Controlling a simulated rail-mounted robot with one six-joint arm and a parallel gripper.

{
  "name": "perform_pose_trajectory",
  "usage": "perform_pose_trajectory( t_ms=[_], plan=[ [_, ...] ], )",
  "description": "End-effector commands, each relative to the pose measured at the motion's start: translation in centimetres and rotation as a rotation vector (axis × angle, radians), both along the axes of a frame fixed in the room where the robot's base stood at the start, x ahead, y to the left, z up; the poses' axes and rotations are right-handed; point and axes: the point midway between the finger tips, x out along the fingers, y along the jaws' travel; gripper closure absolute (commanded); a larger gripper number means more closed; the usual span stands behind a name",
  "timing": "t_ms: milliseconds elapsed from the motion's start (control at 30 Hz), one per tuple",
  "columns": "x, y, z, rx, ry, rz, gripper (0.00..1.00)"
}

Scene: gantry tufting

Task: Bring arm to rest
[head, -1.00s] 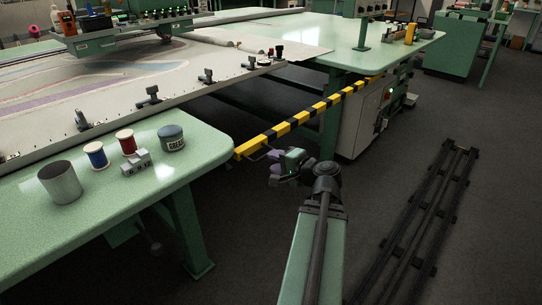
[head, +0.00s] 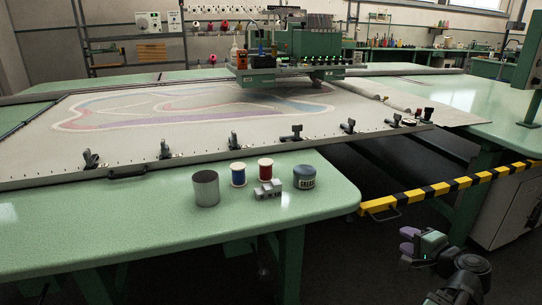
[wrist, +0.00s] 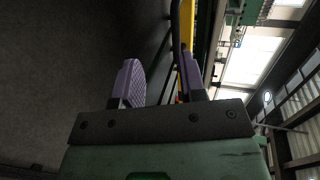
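My arm reaches in from the lower right corner of the head view, and only its end part shows there. My gripper (head: 406,241) hangs in the free space right of the green table's rounded corner, below the yellow-and-black striped bar (head: 450,187). It touches nothing that I can see. In the wrist view my gripper (wrist: 161,78) has its two purple fingers well apart, with nothing held between them. The striped bar passes behind the right finger there.
On the green table (head: 110,235) stand a metal cup (head: 205,189), blue (head: 238,174) and red (head: 265,169) spools, a small grey block (head: 267,190) and a grease tin (head: 304,177). Behind is a clamped fabric frame (head: 190,130) with a tufting head (head: 290,55). Dark floor is clear.

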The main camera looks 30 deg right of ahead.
Motion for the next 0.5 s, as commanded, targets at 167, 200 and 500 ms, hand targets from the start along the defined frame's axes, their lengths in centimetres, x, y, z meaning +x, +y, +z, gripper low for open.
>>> perform_pose_trajectory(
  t_ms=[167, 200, 500],
  plan=[
    [0.5, 3.2, -2.2, -0.066, 0.341, 0.189, 0.62],
    [1.6, 4.9, -1.8, -0.090, 0.433, 0.269, 0.62],
    [8.6, 18.0, 5.2, -0.373, 0.954, 0.824, 0.62]
  ],
)
